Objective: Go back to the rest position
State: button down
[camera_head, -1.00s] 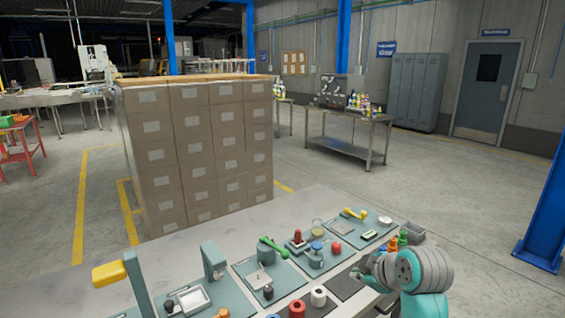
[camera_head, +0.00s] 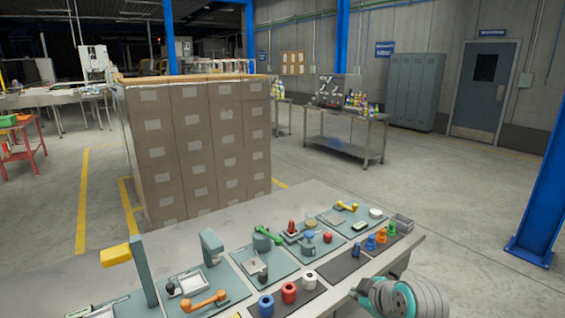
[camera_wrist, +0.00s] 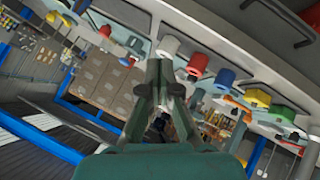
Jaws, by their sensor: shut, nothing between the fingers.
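My gripper (camera_wrist: 160,98) shows in the wrist view with its two fingers drawn together and nothing between them. In the head view, part of my teal and grey arm shows at the lower right, off the near right edge of the workbench (camera_head: 75,262). The fingers cannot be made out clearly there. The wrist view is strongly tilted and shows the bench's coloured pieces along the upper right, beyond the fingers.
Stacked cartons (camera_head: 195,150) stand behind. Floor to the right is clear.

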jog(key=s+f+m+t+h, duration=0.25)
jog(key=s+f+m, duration=0.45)
jog(key=s+f, duration=1.35)
jog(key=s+r+m+t, duration=0.2)
jog(key=s, duration=1.5)
jog(key=s+r+m, duration=0.1)
jog(key=s+r, duration=0.3)
jog(key=s, duration=0.3)
jog(key=s+r+m+t, duration=0.1)
jog(key=s+r, duration=0.3)
jog(key=s, duration=0.3)
jog(key=shift+r, duration=0.2)
jog(key=shift+d, duration=0.1)
